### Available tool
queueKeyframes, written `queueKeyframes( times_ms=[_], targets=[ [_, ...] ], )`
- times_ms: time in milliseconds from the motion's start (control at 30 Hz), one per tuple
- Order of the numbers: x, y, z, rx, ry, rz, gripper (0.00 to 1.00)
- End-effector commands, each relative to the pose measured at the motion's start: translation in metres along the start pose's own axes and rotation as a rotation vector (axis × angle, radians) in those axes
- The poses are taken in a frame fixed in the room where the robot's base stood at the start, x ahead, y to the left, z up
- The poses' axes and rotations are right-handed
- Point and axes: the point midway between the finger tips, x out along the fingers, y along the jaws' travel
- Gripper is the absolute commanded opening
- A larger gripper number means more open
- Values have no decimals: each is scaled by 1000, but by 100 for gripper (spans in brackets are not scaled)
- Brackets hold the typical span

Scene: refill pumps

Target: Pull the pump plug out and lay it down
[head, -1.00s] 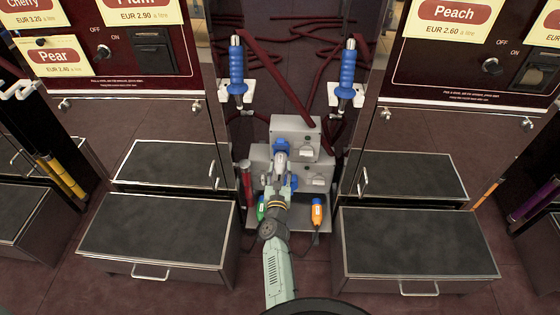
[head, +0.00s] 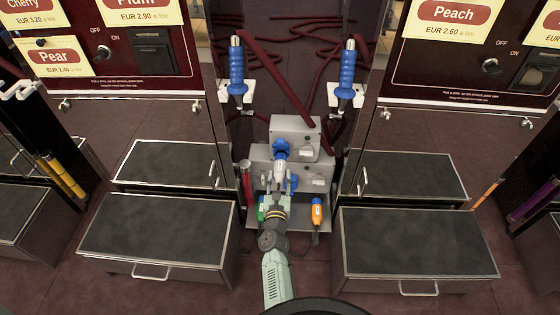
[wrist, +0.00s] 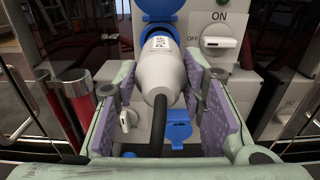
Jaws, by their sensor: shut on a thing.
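The pump plug (wrist: 163,68) is pale grey-white with a printed label, and a black cable runs down from its rear end. It also shows in the head view (head: 281,156). Its front end is at a blue socket (wrist: 158,22) on the grey box (head: 262,160); I cannot tell whether it is still seated. My gripper (head: 281,181) is around the plug's rear part, one finger on each side, and it also shows in the wrist view (wrist: 162,85). The contact between fingers and plug is hard to see.
A second, blue-lidded socket (wrist: 178,128) is below the plug. An ON/OFF switch (wrist: 221,43) is at upper right. An orange connector (head: 317,212), a green one (head: 262,209) and a red cylinder (head: 246,180) stand near my gripper. Dark-topped steps (head: 160,228) flank the bay.

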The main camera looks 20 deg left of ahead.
Motion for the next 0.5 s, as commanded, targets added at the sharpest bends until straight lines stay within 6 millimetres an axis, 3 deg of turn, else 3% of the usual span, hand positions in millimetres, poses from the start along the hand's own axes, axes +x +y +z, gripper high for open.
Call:
queueKeyframes(
  times_ms=[500],
  targets=[
    [-21,0,1,0,-1,-1,0]
  ],
)
